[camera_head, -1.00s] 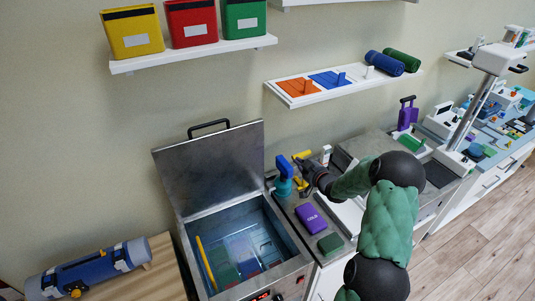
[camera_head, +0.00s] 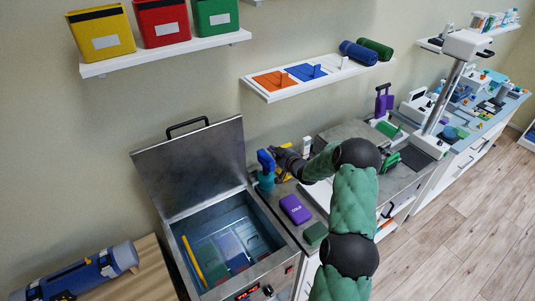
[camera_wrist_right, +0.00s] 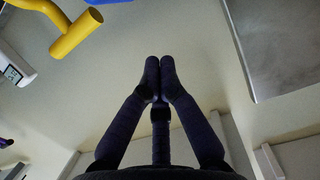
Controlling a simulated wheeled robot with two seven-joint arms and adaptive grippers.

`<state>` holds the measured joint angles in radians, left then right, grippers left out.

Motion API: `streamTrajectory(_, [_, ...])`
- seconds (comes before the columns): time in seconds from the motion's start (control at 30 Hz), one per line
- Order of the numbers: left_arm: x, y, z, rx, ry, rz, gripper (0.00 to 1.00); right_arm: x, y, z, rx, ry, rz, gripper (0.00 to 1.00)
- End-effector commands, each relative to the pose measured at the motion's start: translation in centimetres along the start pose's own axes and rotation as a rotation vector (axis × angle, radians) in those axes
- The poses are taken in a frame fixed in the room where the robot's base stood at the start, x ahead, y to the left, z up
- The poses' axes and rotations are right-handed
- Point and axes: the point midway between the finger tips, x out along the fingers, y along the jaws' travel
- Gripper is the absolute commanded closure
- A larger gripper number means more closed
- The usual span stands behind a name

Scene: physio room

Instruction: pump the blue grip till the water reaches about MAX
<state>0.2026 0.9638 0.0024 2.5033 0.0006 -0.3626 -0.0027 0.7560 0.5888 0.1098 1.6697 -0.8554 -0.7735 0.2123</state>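The blue grip (camera_head: 265,160) stands upright on a blue body at the right rear corner of the steel tank (camera_head: 183,226). The tank's lid (camera_head: 190,165) is raised, and bluish water (camera_head: 208,222) shows inside. I cannot make out a MAX mark. My right gripper (camera_head: 273,151) is close beside the top of the grip, on its right; contact is unclear. In the right wrist view its fingertips (camera_wrist_right: 160,62) are together with nothing seen between them. A blue piece (camera_wrist_right: 110,2), probably the grip, cuts the top edge there. My left gripper is out of view.
A purple pack (camera_head: 296,209) and a green pack (camera_head: 315,234) lie on the counter right of the tank. A yellow part (camera_wrist_right: 77,33) is near the gripper in the wrist view. A yellow stick (camera_head: 193,262) and coloured packs are in the tank. Shelves hang above.

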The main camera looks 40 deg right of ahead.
Motion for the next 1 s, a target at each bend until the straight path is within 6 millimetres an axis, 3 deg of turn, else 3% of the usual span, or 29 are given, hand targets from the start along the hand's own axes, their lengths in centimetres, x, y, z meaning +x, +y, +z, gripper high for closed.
streamTrajectory(0.3, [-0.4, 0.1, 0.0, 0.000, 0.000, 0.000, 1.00, 4.8, -0.1, 0.1, 0.000, 0.000, -0.001, 1.00])
streamTrajectory(0.4, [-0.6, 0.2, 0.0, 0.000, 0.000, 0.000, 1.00, 5.0, 0.0, 1.9, 0.003, -0.002, 0.001, 1.00])
streamTrajectory(0.6, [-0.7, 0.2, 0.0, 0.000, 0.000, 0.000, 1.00, 5.3, 0.0, 3.5, 0.001, 0.000, 0.000, 1.00])
streamTrajectory(1.0, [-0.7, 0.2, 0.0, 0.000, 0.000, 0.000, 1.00, 5.4, 0.0, 3.9, 0.000, 0.001, 0.001, 1.00])
